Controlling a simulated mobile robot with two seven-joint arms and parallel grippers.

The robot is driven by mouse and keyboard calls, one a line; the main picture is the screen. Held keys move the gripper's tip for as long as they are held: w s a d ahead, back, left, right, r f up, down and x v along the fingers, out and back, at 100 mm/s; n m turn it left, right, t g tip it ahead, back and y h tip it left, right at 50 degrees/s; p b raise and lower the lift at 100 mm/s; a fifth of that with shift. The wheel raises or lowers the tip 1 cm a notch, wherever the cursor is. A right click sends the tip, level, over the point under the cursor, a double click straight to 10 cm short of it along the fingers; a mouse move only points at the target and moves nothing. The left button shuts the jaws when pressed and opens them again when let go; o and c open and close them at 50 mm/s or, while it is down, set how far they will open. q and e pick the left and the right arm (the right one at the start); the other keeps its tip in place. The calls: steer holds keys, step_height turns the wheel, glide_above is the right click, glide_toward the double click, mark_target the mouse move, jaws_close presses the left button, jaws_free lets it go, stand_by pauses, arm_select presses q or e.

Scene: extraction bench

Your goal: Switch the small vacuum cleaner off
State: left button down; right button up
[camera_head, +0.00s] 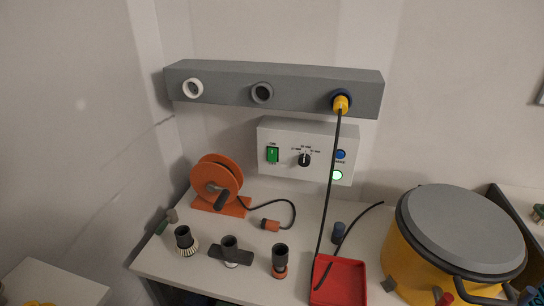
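A yellow drum (408,262) with a grey lid (463,227) and a dark rim stands at the right of the bench; it looks like a vacuum cleaner body, and its lower part is cut off by the frame. A white control box (310,138) is on the back wall. It carries a green rocker switch (272,155), a black rotary knob (304,160), a blue button or lamp (340,154) and a bright green lamp (337,175) that looks lit. I cannot tell which of these controls belongs to the vacuum cleaner. Neither of my grippers is in view.
A grey rail (290,90) holds several ports; a yellow plug (341,104) with a hanging black cord sits in the right one. An orange cable reel (217,178), several dark nozzles (229,246) and a red tray (340,280) occupy the white bench (160,255).

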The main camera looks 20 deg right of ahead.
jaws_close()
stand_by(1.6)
